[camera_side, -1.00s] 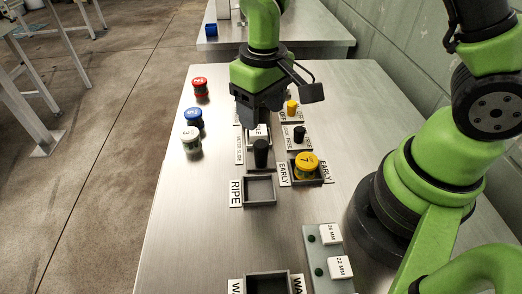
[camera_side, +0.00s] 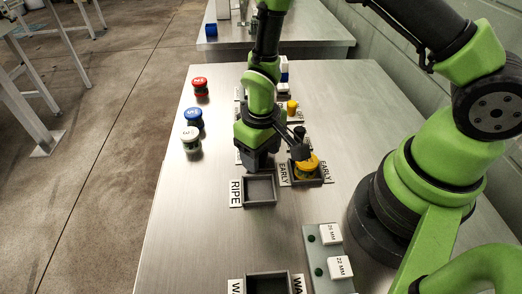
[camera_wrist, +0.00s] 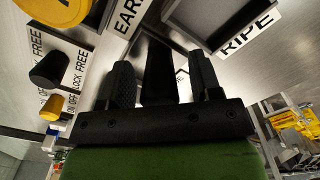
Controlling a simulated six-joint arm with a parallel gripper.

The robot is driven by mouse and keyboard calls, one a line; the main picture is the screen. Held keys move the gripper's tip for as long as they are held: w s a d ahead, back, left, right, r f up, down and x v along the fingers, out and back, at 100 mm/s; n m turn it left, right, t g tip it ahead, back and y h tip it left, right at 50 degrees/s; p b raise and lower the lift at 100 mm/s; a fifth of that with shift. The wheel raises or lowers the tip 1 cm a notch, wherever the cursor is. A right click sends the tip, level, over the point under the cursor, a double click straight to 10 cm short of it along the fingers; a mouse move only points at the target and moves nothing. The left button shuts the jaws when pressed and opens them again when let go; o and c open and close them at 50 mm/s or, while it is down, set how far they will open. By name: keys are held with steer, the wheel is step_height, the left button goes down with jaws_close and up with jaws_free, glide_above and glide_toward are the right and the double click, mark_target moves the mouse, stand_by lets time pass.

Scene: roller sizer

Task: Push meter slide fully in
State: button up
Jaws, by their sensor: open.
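My gripper (camera_side: 258,164) is low over the meter slide, just behind the RIPE tray, and hides the slide's black handle in the side view. In the wrist view my gripper (camera_wrist: 163,80) is open, with one finger on each side of the upright black handle (camera_wrist: 159,70). I cannot tell whether the fingers touch it. The slide's track and most of its label are hidden under the gripper, so I cannot tell how far in the slide is.
The grey RIPE tray (camera_side: 245,204) is empty, in front of my gripper. A yellow-lidded jar (camera_side: 313,159) sits in the EARLY tray close to the right. The black lock knob (camera_side: 299,131) and yellow knob (camera_side: 292,106) stand behind. Red, blue and white-lidded jars stand left.

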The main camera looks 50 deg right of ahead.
jaws_close()
steer(key=w+d, duration=0.5)
jaws_free()
steer(key=shift+r, duration=0.1)
step_height(320, 180, up, 10)
stand_by(0.6)
